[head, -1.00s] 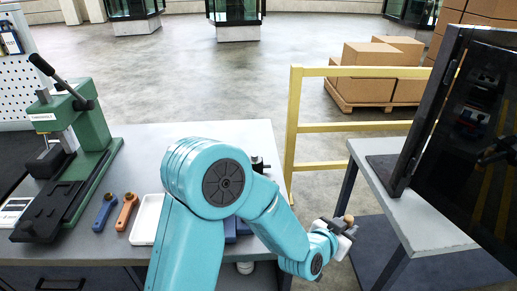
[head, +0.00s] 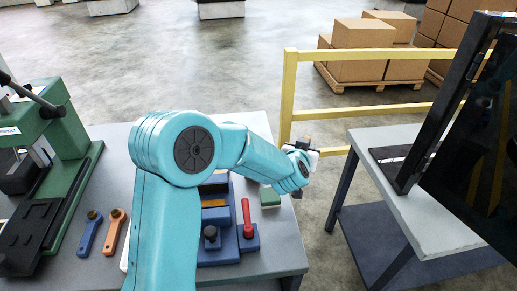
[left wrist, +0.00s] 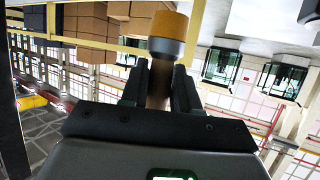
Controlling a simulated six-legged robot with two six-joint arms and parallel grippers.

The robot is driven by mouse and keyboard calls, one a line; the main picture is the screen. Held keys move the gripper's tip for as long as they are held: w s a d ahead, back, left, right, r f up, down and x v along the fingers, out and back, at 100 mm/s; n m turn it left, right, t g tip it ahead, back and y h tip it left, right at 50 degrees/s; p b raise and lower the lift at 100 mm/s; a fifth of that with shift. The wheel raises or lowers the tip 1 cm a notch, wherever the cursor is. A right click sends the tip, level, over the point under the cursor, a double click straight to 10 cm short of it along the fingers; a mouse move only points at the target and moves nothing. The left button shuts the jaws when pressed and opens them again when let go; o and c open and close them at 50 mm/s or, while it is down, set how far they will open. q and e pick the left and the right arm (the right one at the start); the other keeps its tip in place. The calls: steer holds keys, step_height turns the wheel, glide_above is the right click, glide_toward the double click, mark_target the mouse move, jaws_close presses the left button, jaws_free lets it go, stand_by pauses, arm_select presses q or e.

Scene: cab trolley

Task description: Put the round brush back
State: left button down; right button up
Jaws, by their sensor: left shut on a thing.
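My left gripper (left wrist: 159,88) is shut on the round brush (left wrist: 168,27). In the left wrist view the brush shows an orange-yellow head and a brown handle between the two dark fingers. In the head view the left arm reaches across the bench, and its gripper (head: 308,150) is near the bench's far right corner, close to the yellow rail. The brush is too small and covered there to make out. My right gripper is not in view.
The grey bench (head: 285,240) carries a blue fixture (head: 222,250) with a red handle (head: 246,218), a green block (head: 269,197), blue (head: 89,233) and orange (head: 114,232) tools and a green press (head: 75,150). A yellow rail (head: 288,95) and a side table (head: 425,215) stand right.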

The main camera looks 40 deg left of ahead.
arm_select(q)
steer(key=w+a+r+n+g+y+p, duration=0.1)
steer(key=a+r+n+g+y, duration=0.1)
steer(key=a+r, duration=0.55)
steer(key=a+r+n+g+y+p, duration=0.1)
steer(key=a+r+n+y, duration=0.3)
steer(key=a, duration=0.7)
steer(key=shift+m+h, duration=0.6)
steer(key=shift+h, duration=0.1)
step_height(320, 180, down, 18)
steer(key=b, duration=0.6)
steer(key=shift+r, duration=0.1)
steer(key=shift+a+f, duration=0.1)
steer(key=shift+f, duration=0.35)
steer(key=shift+r, duration=0.1)
steer(key=shift+b, duration=0.3)
